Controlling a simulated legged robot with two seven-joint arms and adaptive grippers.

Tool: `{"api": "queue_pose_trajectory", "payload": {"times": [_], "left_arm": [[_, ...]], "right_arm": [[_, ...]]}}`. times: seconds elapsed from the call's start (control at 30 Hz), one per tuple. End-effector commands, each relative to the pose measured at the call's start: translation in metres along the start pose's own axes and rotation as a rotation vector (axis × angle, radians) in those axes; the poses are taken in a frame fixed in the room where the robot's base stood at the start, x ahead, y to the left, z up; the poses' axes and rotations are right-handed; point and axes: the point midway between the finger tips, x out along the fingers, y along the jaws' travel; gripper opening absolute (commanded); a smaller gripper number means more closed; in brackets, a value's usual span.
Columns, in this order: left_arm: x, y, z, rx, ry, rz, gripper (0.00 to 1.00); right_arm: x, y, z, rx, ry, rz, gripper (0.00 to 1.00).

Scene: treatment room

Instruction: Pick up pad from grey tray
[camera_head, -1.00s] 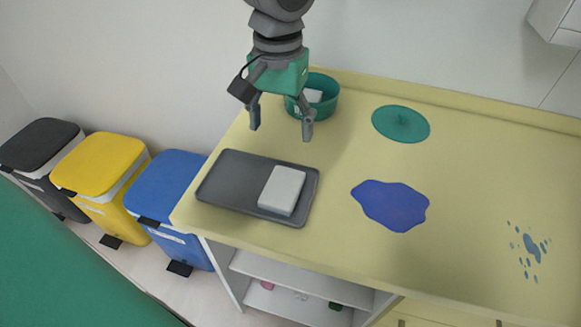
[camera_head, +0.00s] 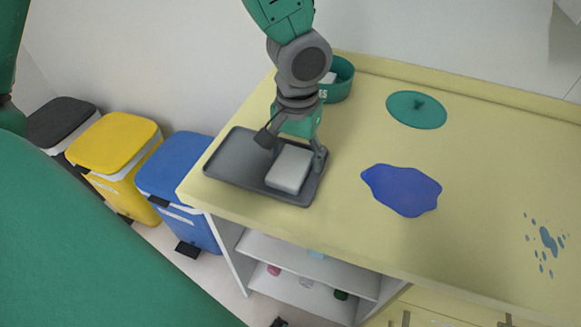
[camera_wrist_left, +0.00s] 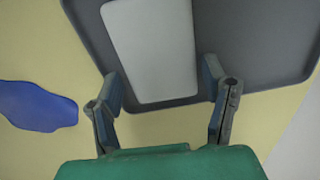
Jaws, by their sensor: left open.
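The white pad (camera_head: 289,168) lies on the right part of the grey tray (camera_head: 235,160), on the yellow counter. My left gripper (camera_head: 296,158) is open above the tray, around the pad's far end in the head view. In the left wrist view, the pad (camera_wrist_left: 152,45) lies ahead of and between the two open fingers of my left gripper (camera_wrist_left: 161,84), over the dark tray (camera_wrist_left: 255,40). The fingers reach near the pad's closer end; whether they touch it I cannot tell. My right gripper is not in view.
A green tub (camera_head: 338,80) stands behind the gripper, with its round lid (camera_head: 416,109) to the right. A blue puddle (camera_head: 402,190) and blue spatter (camera_head: 546,240) mark the counter. Black, yellow (camera_head: 115,143) and blue (camera_head: 176,165) bins stand left of the counter.

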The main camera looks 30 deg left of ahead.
Motion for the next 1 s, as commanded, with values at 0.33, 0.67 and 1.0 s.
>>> {"api": "queue_pose_trajectory", "payload": {"times": [0.33, 0.67, 1.0], "left_arm": [[0.007, -0.007, -0.001, -0.001, 0.0, 0.009, 0.52], [0.007, -0.005, -0.001, -0.001, -0.003, 0.003, 0.39], [-0.029, -0.005, -0.002, -0.003, 0.004, 0.007, 0.39]], "right_arm": [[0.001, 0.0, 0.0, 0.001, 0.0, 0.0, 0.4], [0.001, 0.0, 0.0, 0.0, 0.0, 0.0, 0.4], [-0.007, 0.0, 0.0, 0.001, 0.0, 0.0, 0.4]]}}
